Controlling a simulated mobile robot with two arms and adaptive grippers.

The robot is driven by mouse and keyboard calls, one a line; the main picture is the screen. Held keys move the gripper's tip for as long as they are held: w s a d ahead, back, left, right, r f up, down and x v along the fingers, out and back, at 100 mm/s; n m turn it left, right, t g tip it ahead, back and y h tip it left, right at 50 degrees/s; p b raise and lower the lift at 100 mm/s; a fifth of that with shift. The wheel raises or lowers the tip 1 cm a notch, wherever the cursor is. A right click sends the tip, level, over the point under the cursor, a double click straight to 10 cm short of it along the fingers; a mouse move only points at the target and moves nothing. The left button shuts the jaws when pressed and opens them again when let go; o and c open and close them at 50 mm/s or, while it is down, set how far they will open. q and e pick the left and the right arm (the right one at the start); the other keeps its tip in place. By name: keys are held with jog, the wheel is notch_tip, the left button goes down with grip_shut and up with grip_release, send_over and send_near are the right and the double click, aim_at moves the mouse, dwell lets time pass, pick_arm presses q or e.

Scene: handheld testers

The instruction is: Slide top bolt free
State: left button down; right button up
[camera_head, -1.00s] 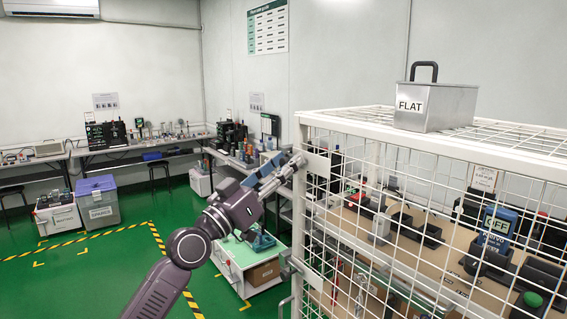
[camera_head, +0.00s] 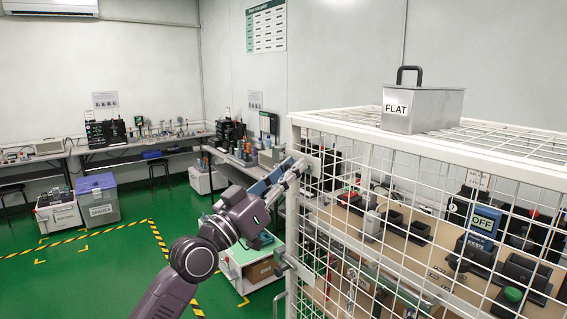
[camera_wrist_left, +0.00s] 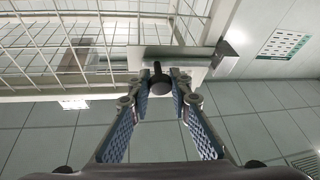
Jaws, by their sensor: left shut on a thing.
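The top bolt has a black knob (camera_wrist_left: 160,82) and a pale metal plate (camera_wrist_left: 205,66) at the corner of the white wire cage (camera_head: 292,200). The plate also shows in the head view (camera_head: 313,166) near the top of the corner post. My left gripper (camera_head: 302,163) reaches it from the left. In the left wrist view, the gripper's fingertips (camera_wrist_left: 162,76) are closed around the knob, one on each side. The bolt's rod is mostly hidden by the fingers and plate. A lower latch (camera_head: 285,263) sits further down the same post. My right gripper is not in view.
A grey metal box labelled FLAT (camera_head: 425,108) stands on the cage top. Behind the mesh is a bench with several devices, one reading OFF (camera_head: 482,222). Green floor is open at left.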

pick_arm(q)
jog(key=shift+s+d, duration=0.4)
jog(key=shift+s, duration=0.05)
jog(key=shift+w, duration=0.15)
jog(key=shift+w+a+f, duration=0.15)
jog(key=shift+w+a, duration=0.05)
jog(key=c, duration=2)
grip_release()
jog(key=shift+s, duration=0.1)
jog(key=shift+c, duration=0.2)
jog(key=shift+o, duration=1.4)
jog(key=shift+s+d, duration=0.1)
jog(key=shift+d, duration=0.05)
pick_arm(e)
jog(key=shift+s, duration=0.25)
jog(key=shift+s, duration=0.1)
